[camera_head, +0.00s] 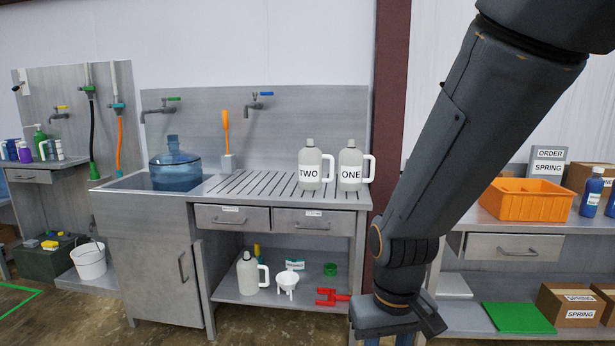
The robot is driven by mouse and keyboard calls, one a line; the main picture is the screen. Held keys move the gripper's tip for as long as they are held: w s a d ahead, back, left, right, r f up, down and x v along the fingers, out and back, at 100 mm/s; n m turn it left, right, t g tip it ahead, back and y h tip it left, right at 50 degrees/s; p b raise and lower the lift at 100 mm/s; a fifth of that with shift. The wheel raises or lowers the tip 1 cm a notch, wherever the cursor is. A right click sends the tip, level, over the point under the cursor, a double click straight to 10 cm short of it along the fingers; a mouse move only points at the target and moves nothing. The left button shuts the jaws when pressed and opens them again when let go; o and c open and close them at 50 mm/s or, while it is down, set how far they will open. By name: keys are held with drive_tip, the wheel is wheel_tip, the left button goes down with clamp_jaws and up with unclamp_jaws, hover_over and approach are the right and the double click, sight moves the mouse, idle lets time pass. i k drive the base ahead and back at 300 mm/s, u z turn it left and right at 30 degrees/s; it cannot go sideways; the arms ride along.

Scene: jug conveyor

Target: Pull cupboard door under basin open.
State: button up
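The grey cupboard door (155,275) is under the basin (125,183) at the left of the metal sink unit. It looks shut, with a vertical bar handle (183,267) near its right edge. My gripper (405,322) hangs low at the bottom centre-right, in front of the right end of the sink unit. It is well to the right of the door and apart from the handle. Its fingers are dark and seen at a poor angle, so I cannot tell whether they are open. I see nothing held in it.
A blue water bottle (176,170) stands in the basin. Jugs TWO (310,165) and ONE (350,167) stand on the drainboard. The lower shelf (235,290) holds a jug, a funnel and a red tool. A white bucket (90,262) stands left of the door.

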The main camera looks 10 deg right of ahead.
sight(159, 279)
drive_tip(key=k, duration=0.4)
drive_tip(key=u, duration=1.15)
drive_tip(key=i, duration=1.5)
drive_tip(key=z, duration=0.6)
drive_tip(key=i, duration=0.4)
drive_tip(key=z, duration=0.4)
